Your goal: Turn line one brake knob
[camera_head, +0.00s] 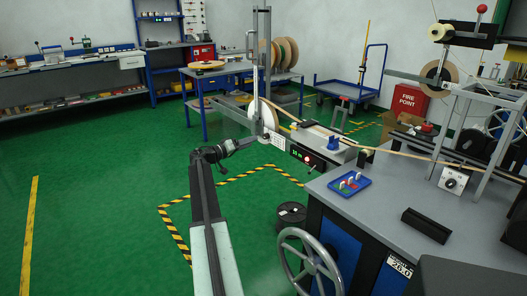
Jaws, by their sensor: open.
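My arm reaches up from the bottom of the view, and my gripper (256,140) is at the payoff stand, close to the hub of a white reel (269,117). The jaws are open; the fingers look very small at this distance. A small dark knob-like part (266,137) shows at the reel's hub, just at the fingertips. I cannot tell whether the fingers touch it or stand around it. The payoff stand's upright post (255,60) rises behind the gripper. A label panel (274,140) and a lit display box (301,156) sit right of the hub.
A grey workbench (385,195) stands at the right with a blue tray (349,184), a dial box (452,181) and a black block (426,225). A handwheel (310,262) is on its front. A tan strip (400,154) runs across. Green floor at left is clear.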

